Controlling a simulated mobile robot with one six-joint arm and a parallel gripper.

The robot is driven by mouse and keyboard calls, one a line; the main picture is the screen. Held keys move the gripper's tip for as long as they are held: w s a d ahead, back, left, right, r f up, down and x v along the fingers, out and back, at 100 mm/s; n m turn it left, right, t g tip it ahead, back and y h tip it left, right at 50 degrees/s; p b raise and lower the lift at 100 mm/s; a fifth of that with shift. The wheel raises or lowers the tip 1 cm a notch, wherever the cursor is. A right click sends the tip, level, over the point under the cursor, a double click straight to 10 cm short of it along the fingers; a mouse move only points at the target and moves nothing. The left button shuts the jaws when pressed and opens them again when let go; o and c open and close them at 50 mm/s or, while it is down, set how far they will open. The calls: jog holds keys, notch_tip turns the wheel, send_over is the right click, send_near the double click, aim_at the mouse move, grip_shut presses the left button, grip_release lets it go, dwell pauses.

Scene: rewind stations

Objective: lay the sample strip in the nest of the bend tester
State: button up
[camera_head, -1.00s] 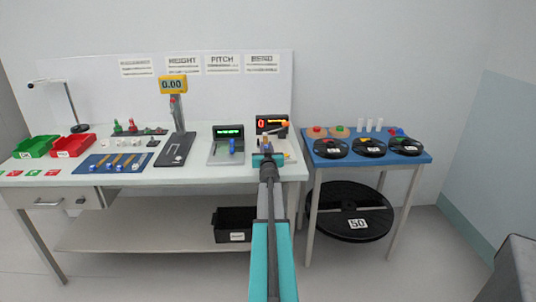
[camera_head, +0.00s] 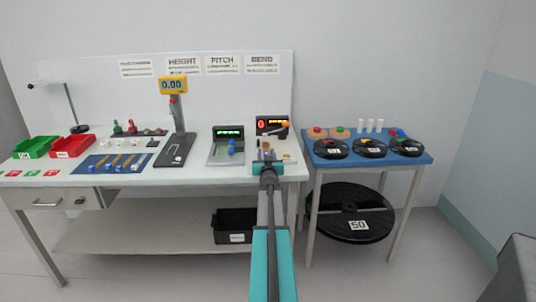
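The bend tester stands at the right end of the bench, under the BEND sign. Its dark display (camera_head: 272,125) shows a red 0 and yellow marks, and a lever with an orange knob (camera_head: 285,126) sits beside it. My gripper (camera_head: 267,152) is just in front of the tester, over its base, and hides much of the nest area. The fingers are too small to tell if they are open or shut. I cannot make out the sample strip at the gripper or in the nest. Several narrow tan strips lie on the blue mat (camera_head: 88,168) at left.
Left of the tester stands a pitch gauge with a green display (camera_head: 229,132), then a height stand (camera_head: 178,148). Green (camera_head: 35,147) and red (camera_head: 72,147) bins are at far left.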

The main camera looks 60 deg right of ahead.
jog(key=shift+s+a, duration=0.1)
jog(key=shift+a, duration=0.05)
jog(key=shift+v, duration=5.85)
